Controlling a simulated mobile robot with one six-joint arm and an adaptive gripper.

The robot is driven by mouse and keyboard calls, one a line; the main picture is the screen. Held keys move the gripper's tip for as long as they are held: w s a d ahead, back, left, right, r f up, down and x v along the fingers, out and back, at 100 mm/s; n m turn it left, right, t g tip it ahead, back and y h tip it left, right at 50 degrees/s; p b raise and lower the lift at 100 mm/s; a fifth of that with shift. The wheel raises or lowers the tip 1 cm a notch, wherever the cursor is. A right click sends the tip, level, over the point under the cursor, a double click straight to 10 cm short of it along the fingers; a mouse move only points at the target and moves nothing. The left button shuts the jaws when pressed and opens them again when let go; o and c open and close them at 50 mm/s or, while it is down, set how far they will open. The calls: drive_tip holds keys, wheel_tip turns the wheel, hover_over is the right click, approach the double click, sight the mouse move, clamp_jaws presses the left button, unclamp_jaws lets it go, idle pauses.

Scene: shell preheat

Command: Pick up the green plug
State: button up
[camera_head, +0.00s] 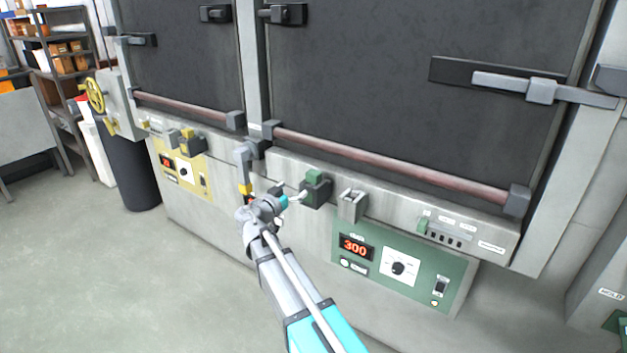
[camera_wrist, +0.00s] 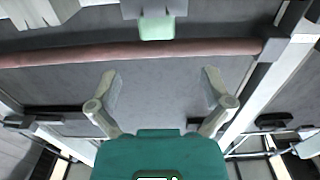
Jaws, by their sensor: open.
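The green plug (camera_head: 315,178) sits in a dark holder on the front ledge of the oven in the head view. In the wrist view, the plug (camera_wrist: 157,27) shows as a pale green block against a grey bracket at the top centre. My gripper (camera_head: 302,196) is just left of the plug in the head view. In the wrist view my gripper (camera_wrist: 160,78) has its two fingers spread wide with nothing between them. The plug lies beyond the fingertips there, roughly centred between them.
A grey empty-looking socket (camera_head: 352,205) stands right of the plug. The green control panel (camera_head: 400,268) reads 300. A reddish bar (camera_head: 390,163) runs above the ledge, below the dark oven door (camera_head: 400,80). A yellow plug-like block (camera_head: 188,142) is farther left.

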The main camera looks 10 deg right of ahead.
sight(311, 176)
drive_tip(key=shift+x, duration=2.65)
drive_tip(key=shift+x, duration=2.6)
drive_tip(key=shift+s+d, duration=0.1)
drive_tip(key=shift+d, duration=0.05)
drive_tip(key=c, duration=1.2)
drive_tip(key=shift+r, duration=0.15)
wheel_tip(311, 176, up, 10)
drive_tip(key=p, duration=1)
